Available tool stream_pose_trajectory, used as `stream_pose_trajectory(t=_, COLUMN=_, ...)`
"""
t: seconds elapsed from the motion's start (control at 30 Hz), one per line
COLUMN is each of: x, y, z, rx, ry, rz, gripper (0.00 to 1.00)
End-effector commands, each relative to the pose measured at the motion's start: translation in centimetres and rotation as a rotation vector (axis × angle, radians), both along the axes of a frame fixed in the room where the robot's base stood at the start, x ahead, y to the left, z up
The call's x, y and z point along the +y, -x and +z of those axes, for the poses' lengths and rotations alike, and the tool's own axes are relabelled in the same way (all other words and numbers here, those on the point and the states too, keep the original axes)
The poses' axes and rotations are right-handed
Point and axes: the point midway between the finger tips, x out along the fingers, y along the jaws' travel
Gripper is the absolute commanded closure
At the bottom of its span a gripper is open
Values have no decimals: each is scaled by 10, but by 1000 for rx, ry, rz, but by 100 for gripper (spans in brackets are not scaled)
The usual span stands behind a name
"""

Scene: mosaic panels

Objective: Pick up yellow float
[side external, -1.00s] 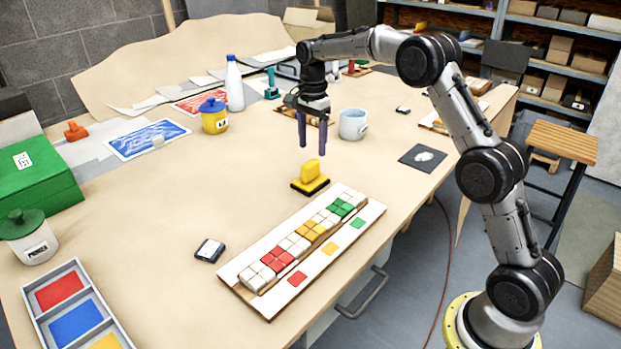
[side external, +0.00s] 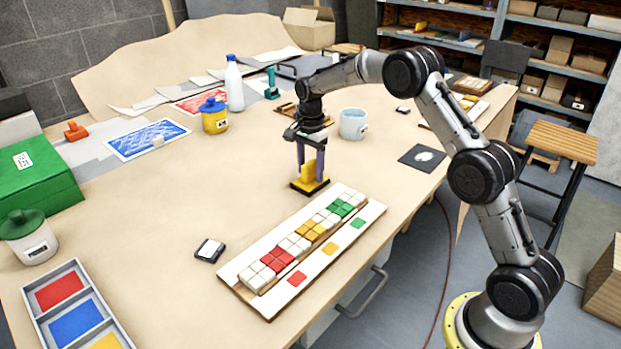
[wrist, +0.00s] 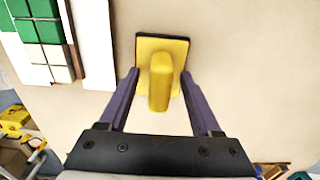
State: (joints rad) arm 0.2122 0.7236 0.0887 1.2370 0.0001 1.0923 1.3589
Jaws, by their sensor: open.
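The yellow float (side external: 308,178) stands on the table with its black base down and its yellow handle up, just behind the mosaic panel. In the wrist view the float (wrist: 178,52) shows as a yellow plate with a dark edge and a raised handle. My gripper (side external: 311,172) is low over it, fingers pointing down on either side of the handle. In the wrist view my open gripper (wrist: 160,75) has one purple finger left and one right of the handle, with a gap on each side. The fingers hide part of the float in the side view.
The mosaic panel (side external: 375,210) with white, red, yellow and green tiles lies in front of the float. A light blue cup (side external: 353,124) stands behind right, and a dark square sheet (side external: 423,158) lies right.

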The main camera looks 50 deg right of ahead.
Motion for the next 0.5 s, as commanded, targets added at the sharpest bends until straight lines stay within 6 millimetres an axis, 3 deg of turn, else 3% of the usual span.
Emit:
stream_pose_trajectory(t=0.07, x=0, y=0, z=0, rx=0, ry=0, rz=0, gripper=46)
stream_pose_trajectory(t=0.37, x=0, y=0, z=1, rx=0, ry=0, rz=0, gripper=100)
stream_pose_trajectory(t=0.5, x=0, y=0, z=1, rx=0, ry=0, rz=0, gripper=100)
